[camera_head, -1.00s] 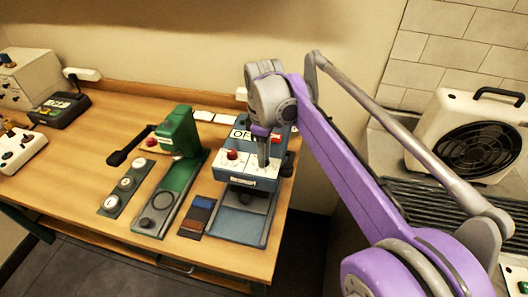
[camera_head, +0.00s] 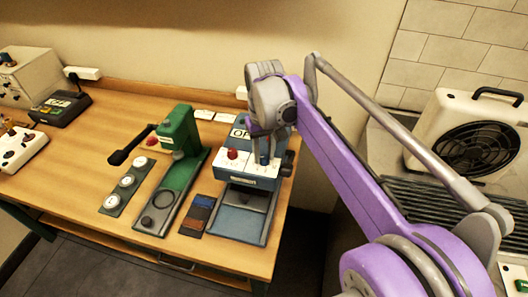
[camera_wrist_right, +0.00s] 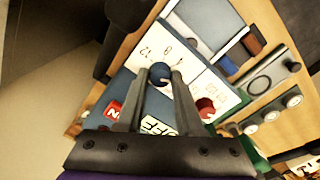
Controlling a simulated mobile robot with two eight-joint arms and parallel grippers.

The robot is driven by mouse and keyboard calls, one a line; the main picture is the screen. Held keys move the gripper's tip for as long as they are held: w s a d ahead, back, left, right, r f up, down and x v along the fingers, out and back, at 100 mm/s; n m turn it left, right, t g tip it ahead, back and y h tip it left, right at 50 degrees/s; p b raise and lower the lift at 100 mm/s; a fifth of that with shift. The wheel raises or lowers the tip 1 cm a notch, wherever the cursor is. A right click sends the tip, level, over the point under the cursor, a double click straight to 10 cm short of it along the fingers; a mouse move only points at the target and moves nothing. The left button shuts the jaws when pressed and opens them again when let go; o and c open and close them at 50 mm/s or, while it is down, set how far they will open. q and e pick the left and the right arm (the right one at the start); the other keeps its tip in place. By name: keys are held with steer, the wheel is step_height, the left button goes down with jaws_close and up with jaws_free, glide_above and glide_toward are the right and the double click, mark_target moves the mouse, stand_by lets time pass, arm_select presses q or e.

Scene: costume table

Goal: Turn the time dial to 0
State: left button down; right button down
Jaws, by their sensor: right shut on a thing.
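The blue heat press (camera_head: 240,195) stands at the right end of the table, with a white front panel and a sign partly hidden by my gripper. The time dial, a blue round knob (camera_wrist_right: 160,71), sits on the panel beside printed numbers, 12, 8 and 4 among them. My right gripper (camera_head: 265,152) is at the panel from above. In the right wrist view its two fingers (camera_wrist_right: 161,78) are closed on either side of the blue knob. The dial's exact pointer reading cannot be made out. My left gripper is not in view.
A red knob (camera_head: 232,154) sits on the same panel, left of the blue one. A green press (camera_head: 180,135) stands close to the left, with a strip of round badges (camera_head: 127,181) beside it. Dark swatches (camera_head: 198,214) lie between the presses. A fan heater (camera_head: 480,140) is at the right.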

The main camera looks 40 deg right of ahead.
mark_target(264, 157)
steer(key=shift+m, duration=1.1)
steer(key=c, duration=0.6)
jaws_free()
steer(key=shift+o, duration=0.2)
step_height(264, 157, up, 11)
steer(key=shift+p, duration=0.45)
steer(key=shift+f, duration=0.15)
